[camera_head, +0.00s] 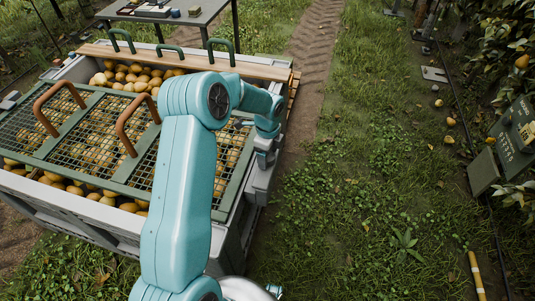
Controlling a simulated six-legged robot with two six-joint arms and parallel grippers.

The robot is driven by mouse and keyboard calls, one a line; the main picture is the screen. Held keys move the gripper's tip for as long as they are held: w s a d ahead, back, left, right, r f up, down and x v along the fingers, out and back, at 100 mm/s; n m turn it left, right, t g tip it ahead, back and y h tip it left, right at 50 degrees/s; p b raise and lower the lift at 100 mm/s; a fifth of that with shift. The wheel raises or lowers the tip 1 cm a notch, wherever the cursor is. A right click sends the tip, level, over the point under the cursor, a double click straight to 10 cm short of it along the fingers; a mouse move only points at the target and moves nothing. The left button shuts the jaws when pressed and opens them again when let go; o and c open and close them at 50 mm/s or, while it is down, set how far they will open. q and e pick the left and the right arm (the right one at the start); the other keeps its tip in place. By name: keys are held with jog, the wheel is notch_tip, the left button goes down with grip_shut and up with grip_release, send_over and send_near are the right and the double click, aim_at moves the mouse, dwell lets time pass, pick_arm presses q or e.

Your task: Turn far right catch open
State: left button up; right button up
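A large grey crate (229,247) full of yellow pears stands at the left. A green mesh lid (50,146) with two brown handles (135,122) lies over its near part.
A wooden plank (190,60) and green handles (221,45) lie across the crate's far part. A grey table (200,14) stands behind. Grass to the right is open, with a few fallen pears (451,121), a green box (483,172) and a yellow-white stick (476,275).

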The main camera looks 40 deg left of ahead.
dwell(0.3)
pick_arm(q)
notch_tip(320, 180, up, 16)
jog(key=p, duration=0.1)
jog(key=shift+r+p, duration=0.15)
jog(key=shift+p, duration=0.25)
